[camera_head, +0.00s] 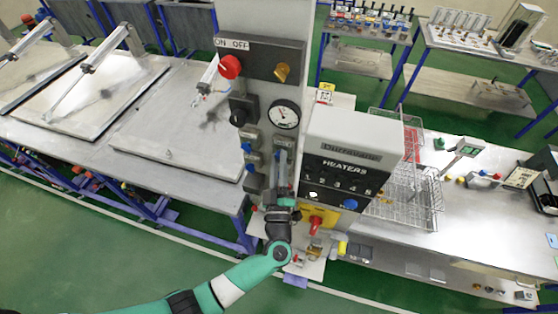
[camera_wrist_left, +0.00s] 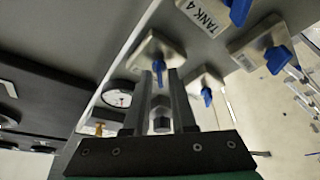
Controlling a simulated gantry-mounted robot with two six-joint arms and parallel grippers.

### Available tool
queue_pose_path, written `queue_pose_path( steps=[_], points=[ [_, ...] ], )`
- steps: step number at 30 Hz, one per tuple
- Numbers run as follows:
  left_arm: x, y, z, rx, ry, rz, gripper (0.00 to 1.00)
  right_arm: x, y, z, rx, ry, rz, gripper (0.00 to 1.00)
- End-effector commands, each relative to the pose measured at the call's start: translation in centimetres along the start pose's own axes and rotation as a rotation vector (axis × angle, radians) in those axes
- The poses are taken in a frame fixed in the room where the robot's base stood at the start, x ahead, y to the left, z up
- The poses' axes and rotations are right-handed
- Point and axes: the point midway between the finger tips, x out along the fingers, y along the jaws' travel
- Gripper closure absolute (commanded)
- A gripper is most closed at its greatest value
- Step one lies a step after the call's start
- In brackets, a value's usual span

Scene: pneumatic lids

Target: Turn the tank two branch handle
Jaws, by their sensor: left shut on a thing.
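In the head view my left gripper (camera_head: 283,158) reaches up against the control column, over the right-hand valve column. In the left wrist view the gripper (camera_wrist_left: 160,78) has its two fingers close around a blue handle (camera_wrist_left: 159,66) on a beige valve plate (camera_wrist_left: 152,46), and is shut on it. The label of this valve is not readable. Another plate, marked TANK 4 (camera_wrist_left: 204,15), has its own blue handle (camera_wrist_left: 240,10). Two more blue handles (camera_wrist_left: 207,97) and (camera_wrist_left: 278,60) sit on plates nearby. My right gripper is not in view.
A pressure gauge (camera_head: 284,114), red button (camera_head: 230,66) and yellow knob (camera_head: 282,72) are on the column. The heaters box (camera_head: 352,150) stands close to the right of my gripper. Wire baskets (camera_head: 420,205) are farther right. Lidded tanks (camera_head: 170,130) stand left.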

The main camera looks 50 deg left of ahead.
Motion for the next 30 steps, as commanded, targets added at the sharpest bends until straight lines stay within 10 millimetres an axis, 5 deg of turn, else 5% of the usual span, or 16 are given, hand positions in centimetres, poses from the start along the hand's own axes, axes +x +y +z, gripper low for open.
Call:
queue_pose_path(
  steps=[19, 20, 22, 30],
  points=[
    [0.02, 0.10, -0.06, -0.058, 0.002, -0.022, 1.00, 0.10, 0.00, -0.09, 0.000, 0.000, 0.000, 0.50],
    [0.02, 0.10, -0.06, -0.058, 0.002, -0.022, 0.74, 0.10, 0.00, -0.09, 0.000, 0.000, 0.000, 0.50],
    [0.02, 0.09, -0.05, -0.057, 0.001, -0.022, 0.62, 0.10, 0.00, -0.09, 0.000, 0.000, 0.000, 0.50],
    [-0.03, 0.06, -0.01, -0.056, 0.000, -0.022, 0.62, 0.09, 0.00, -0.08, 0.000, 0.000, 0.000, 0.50]
  ],
)
